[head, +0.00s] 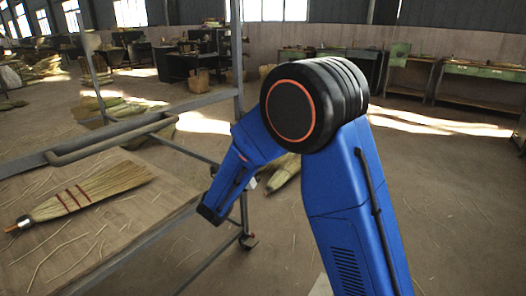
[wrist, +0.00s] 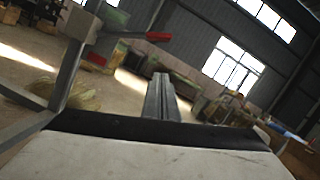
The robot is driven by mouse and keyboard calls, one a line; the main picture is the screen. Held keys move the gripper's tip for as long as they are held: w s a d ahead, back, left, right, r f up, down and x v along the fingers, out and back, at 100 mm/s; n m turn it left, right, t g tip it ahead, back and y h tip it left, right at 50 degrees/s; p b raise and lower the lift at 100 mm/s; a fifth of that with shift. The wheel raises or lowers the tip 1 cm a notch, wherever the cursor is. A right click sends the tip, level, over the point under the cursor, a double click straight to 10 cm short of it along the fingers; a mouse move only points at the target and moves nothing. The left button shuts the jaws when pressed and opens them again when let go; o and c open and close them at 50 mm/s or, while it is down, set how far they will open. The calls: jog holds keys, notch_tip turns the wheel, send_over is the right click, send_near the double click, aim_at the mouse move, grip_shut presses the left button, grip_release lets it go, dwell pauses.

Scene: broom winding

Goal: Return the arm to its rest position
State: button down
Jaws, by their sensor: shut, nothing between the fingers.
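My arm stands in the middle of the head view, with a blue lower link (head: 350,215), a black joint with an orange ring, and a blue link (head: 240,165) folded down to the left. My gripper (wrist: 160,78) shows in the wrist view as two grey fingers pressed together. It is shut with nothing between the fingers. In the head view I cannot make out the fingers. A broom (head: 95,190) with red stitching and a short handle lies flat on the worktable at the left, apart from my arm.
The worktable (head: 150,215) has a grey metal frame and rail (head: 125,133) close to the left of my arm, with loose straws on top. A broom-like straw bundle (head: 285,172) lies on the floor behind my arm. Green benches (head: 484,72) stand far right. The right floor is mostly clear.

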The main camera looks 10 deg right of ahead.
jog(key=shift+s+a+f, duration=0.1)
jog(key=shift+s+a, duration=0.15)
jog(key=shift+d, duration=0.1)
